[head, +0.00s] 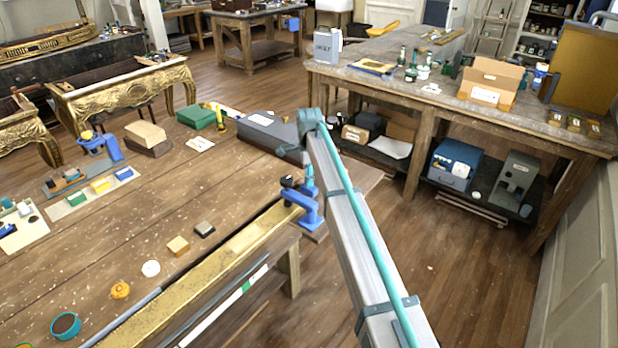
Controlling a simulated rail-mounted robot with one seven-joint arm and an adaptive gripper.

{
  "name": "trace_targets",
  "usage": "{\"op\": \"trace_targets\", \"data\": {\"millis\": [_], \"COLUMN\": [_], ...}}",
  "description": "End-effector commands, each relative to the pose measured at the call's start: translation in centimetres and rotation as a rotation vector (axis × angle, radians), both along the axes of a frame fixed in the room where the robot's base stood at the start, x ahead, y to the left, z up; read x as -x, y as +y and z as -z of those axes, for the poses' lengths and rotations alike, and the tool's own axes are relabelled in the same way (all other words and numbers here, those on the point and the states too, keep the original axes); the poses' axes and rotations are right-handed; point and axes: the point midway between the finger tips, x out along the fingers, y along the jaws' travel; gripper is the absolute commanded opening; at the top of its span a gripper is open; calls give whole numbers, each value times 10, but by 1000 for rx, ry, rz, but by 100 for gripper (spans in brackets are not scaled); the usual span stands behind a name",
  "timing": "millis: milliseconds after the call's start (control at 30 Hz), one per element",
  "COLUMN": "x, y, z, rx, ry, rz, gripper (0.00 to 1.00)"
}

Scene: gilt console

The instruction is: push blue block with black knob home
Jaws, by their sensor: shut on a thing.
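A blue piece with a round black knob (300,205) stands at the near right corner of the wooden worktable (215,185). It is the only clear match for the blue block with black knob, but it is small and I cannot make out its seat or how far in it sits. My grey arm link with a teal cable rises from the bottom right and ends just behind and above this piece. My gripper's fingers do not show; they may be hidden by the arm. I cannot see contact between the gripper and the blue piece.
Another blue fixture (108,146) stands at the table's left. A long grey box (270,133) lies behind.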

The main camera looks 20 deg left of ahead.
Motion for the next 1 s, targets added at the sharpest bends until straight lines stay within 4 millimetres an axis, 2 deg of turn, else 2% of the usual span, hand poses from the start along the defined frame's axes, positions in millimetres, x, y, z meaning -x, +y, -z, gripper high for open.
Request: {"op": "trace_targets", "data": {"millis": [233, 433, 700, 733, 867, 1000], "x": [4, 30, 31, 31, 30, 30], "y": [1, 8, 9, 9, 9, 9], "z": [0, 1, 0, 0, 0, 0], "rx": [1, 0, 1, 1, 0, 0], "ry": [0, 0, 0, 0, 0, 0], "rz": [0, -2, 0, 0, 0, 0], "gripper": [0, 0, 0, 33, 55, 56]}}
